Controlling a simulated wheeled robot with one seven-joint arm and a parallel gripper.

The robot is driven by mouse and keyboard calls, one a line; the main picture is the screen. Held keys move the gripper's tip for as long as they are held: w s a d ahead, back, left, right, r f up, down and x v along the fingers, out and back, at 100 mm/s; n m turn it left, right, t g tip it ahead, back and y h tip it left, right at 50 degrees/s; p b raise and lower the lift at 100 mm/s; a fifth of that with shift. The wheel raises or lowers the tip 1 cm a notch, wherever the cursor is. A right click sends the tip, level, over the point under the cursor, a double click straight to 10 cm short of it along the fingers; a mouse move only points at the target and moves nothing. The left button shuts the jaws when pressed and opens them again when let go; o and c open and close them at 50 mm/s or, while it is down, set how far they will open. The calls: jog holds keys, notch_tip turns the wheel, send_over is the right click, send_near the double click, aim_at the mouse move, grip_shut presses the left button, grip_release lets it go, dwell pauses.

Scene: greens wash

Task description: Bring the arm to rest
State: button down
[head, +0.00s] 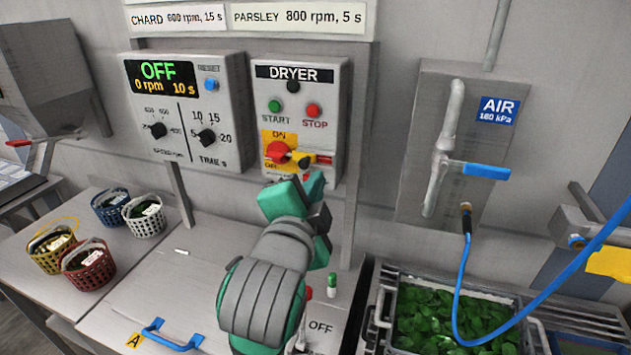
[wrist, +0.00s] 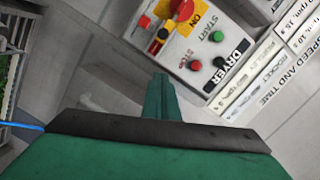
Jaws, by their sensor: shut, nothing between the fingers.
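My gripper (head: 315,187) is raised in front of the lower edge of the dryer panel (head: 330,122), close to its red and yellow rotary switch (head: 280,152). In the wrist view the green fingers (wrist: 162,98) are together with nothing between them. The wrist view shows the dryer panel at the top, with the switch (wrist: 182,9) beyond the fingertips and a visible gap of wall around them. Whether a finger touches the panel is hard to tell in the head view.
A control box (head: 190,110) reads OFF, 0 rpm, 10 s. Several small baskets (head: 90,268) stand on the left counter. A blue handle (head: 168,335) lies in front. At right are an air valve (head: 485,171), a blue hose (head: 461,290) and a crate of greens (head: 381,312).

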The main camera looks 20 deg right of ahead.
jog(key=shift+w, duration=0.1)
jog(key=s+a+f+n+t+y, duration=0.1)
jog(key=s+a+f+n+y, duration=0.2)
jog(key=f, duration=0.7)
jog(key=a+f+n, duration=0.3)
jog(key=f+n, duration=0.3)
jog(key=f, duration=0.5)
jog(key=s+a+f+n+t+y, duration=0.1)
jog(key=s+a+f+n+y, duration=0.2)
jog(key=f, duration=0.7)
jog(key=s+a+f+n, duration=0.1)
jog(key=s+f+n, duration=0.1)
jog(key=s+f, duration=0.1)
jog(key=s+a+f+n+y, duration=0.1)
jog(key=s+a+f, duration=0.1)
jog(key=s+f, duration=0.2)
jog(key=s+a+f+n, duration=0.2)
jog(key=s+f, duration=0.1)
jog(key=s, duration=0.3)
jog(key=shift+a+f+n+y, duration=0.2)
jog(key=shift+f+n+y, duration=0.1)
jog(key=shift+y, duration=0.1)
jog(key=s+a+f+n+y, duration=0.1)
jog(key=s+a, duration=0.2)
jog(key=s, duration=1.3)
jog(key=shift+f+n+g, duration=0.15)
jog(key=shift+n+g, duration=0.15)
jog(key=shift+g, duration=0.1)
